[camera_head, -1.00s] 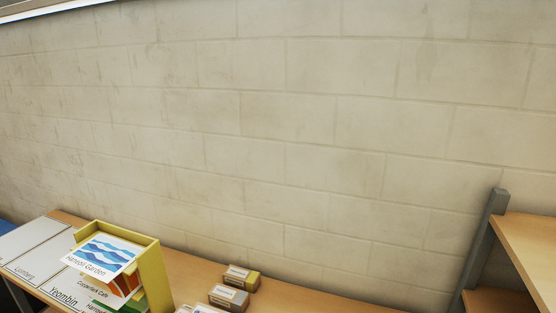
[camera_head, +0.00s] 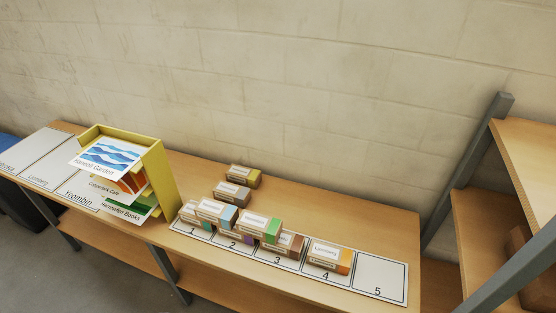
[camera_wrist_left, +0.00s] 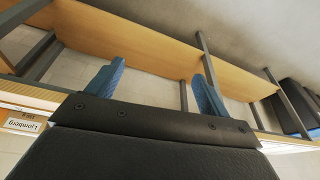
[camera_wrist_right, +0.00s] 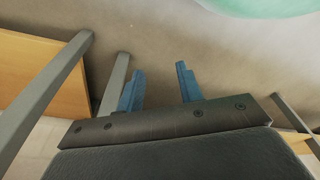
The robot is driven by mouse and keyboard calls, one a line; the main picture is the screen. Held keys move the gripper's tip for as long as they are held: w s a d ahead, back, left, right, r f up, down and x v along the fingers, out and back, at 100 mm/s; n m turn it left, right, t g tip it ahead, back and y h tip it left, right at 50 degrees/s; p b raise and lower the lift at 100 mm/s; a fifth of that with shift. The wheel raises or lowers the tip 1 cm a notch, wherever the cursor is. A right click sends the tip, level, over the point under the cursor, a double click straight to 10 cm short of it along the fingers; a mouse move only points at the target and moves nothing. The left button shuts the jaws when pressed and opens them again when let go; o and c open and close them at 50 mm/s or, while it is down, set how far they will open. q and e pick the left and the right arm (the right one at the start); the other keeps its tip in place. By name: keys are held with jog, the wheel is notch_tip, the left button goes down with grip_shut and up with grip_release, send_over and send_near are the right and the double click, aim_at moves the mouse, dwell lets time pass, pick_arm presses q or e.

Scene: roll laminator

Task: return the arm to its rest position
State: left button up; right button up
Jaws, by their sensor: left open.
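My left gripper (camera_wrist_left: 160,82) shows in the left wrist view with its two blue fingers wide apart and nothing between them. Behind the fingers are wooden shelf boards and grey posts. My right gripper (camera_wrist_right: 161,82) shows in the right wrist view with its two blue fingers apart and nothing between them. Bare floor lies behind it. Neither arm shows in the head view, so where the grippers stand relative to the table is hidden there.
A wooden table (camera_head: 385,213) stands along the wall. It holds a yellow card rack (camera_head: 161,178), several small labelled boxes and a numbered strip (camera_head: 378,281) marked 1 to 5. A shelf unit (camera_head: 491,207) stands at the right.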

pick_arm(q)
jog(key=s+d+f+x, duration=0.1)
jog(key=s+x, duration=0.1)
jog(key=x, duration=1)
jog(key=s+x, duration=0.3)
jog(key=x, duration=1)
jog(key=s+f, duration=0.4)
jog(key=f, duration=0.8)
jog(key=s+f+g, duration=0.1)
jog(key=s+f, duration=0.3)
jog(key=f, duration=0.8)
jog(key=shift+s+d+g+b, duration=0.2)
jog(key=shift+d+g+b, duration=0.1)
jog(key=shift+b, duration=0.15)
pick_arm(e)
jog(key=shift+w+a+r, duration=0.25)
jog(key=shift+a+r, duration=0.1)
jog(key=shift+r, duration=0.2)
jog(key=shift+w+a+r, duration=0.2)
jog(key=shift+a+r, duration=0.1)
jog(key=shift+r, duration=0.25)
jog(key=shift+w+a, duration=0.1)
